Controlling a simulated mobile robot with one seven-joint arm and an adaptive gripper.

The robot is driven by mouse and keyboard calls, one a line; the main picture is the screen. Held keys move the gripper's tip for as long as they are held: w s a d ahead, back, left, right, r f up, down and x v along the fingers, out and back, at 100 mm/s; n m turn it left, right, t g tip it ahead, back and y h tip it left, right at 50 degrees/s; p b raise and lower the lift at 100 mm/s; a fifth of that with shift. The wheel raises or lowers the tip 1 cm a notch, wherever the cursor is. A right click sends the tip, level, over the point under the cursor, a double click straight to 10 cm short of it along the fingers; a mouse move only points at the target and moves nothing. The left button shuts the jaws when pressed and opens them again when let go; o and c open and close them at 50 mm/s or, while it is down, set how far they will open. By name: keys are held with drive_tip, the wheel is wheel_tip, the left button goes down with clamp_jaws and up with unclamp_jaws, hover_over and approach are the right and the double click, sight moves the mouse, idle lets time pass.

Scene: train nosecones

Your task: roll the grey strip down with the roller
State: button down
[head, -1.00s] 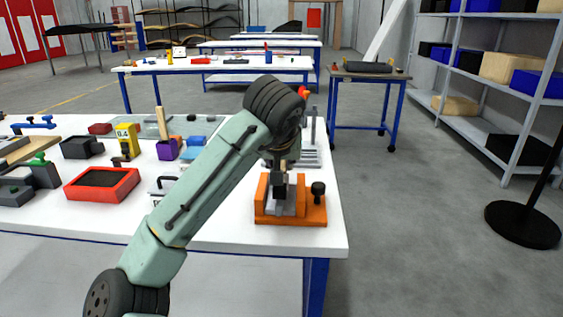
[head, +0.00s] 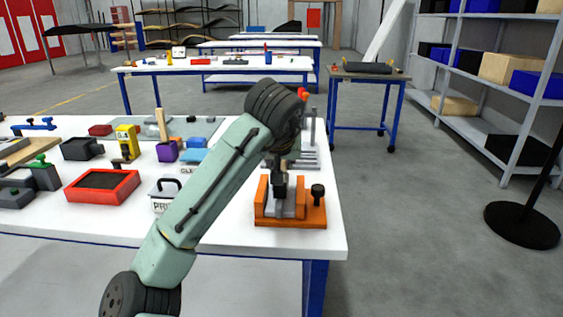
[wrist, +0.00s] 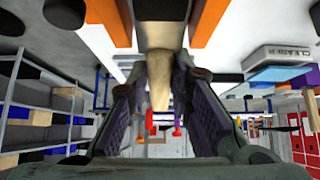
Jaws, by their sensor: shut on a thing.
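An orange fixture (head: 312,214) stands near the right front corner of the white table, with a black knob on its right side. Grey material that looks like the strip (head: 299,200) lies in its middle, partly covered from the head camera. My gripper (head: 281,166) is above the fixture, pointing down. In the wrist view my gripper (wrist: 158,78) is shut on a light wooden handle (wrist: 161,60), which appears to be the roller's. A dark part (wrist: 161,9) shows beyond the handle at the top edge, between orange walls. Whether the roller touches the strip cannot be told.
Grey racks (head: 308,160) are behind the fixture.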

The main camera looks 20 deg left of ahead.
drive_tip(key=shift+w, duration=0.3)
drive_tip(key=shift+w+a, duration=0.15)
drive_tip(key=shift+w, duration=0.05)
drive_tip(key=shift+w+p, duration=0.2)
drive_tip(key=shift+p, duration=0.4)
idle(1.3)
drive_tip(key=shift+w+a, duration=0.1)
drive_tip(key=shift+w, duration=0.2)
drive_tip(key=shift+w+a+p, duration=0.1)
drive_tip(key=shift+w+p, duration=0.15)
drive_tip(key=shift+p, duration=0.15)
idle(0.5)
drive_tip(key=shift+w+a, duration=0.1)
drive_tip(key=shift+w, duration=0.25)
drive_tip(key=shift+w+p, duration=0.1)
drive_tip(key=shift+p, duration=0.4)
idle(1.2)
drive_tip(key=shift+w+a, duration=0.15)
drive_tip(key=shift+w, duration=0.3)
drive_tip(key=shift+w+p, duration=0.15)
drive_tip(key=shift+p, duration=0.35)
idle(0.3)
